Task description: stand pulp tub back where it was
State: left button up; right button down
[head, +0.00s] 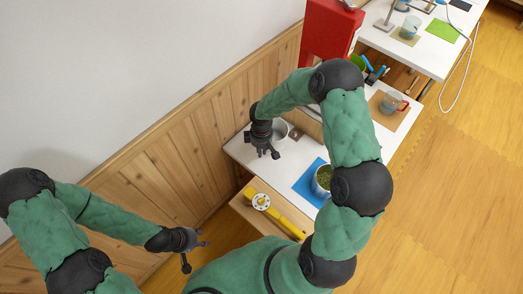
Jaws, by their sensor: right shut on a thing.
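A grey round tub (281,131), which I take to be the pulp tub, is at the back of the near white table, right beside my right gripper (269,152). My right gripper is shut on it, though the dark fingers hide the contact. I cannot tell whether the tub touches the table. My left gripper (196,255) is low at the left, away from the table, with its fingers apart and nothing between them.
A jar with green contents (323,179) stands on a blue mat (305,187), partly behind my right arm. A yellow tool with a white disc (262,201) lies on a lower wooden shelf. A red cabinet (326,35) and a jar on a brown mat (391,103) are farther back. A wooden wall borders the left.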

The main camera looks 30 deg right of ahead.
jog(key=shift+f+b, duration=2.15)
jog(key=shift+f, duration=0.75)
jog(key=shift+f+b, duration=0.5)
jog(key=shift+f, duration=0.05)
jog(key=c, duration=1.2)
grip_release()
jog(key=shift+r, duration=0.2)
jog(key=shift+r+p, duration=3)
jog(key=shift+r, duration=0.85)
notch_tip(320, 180, up, 12)
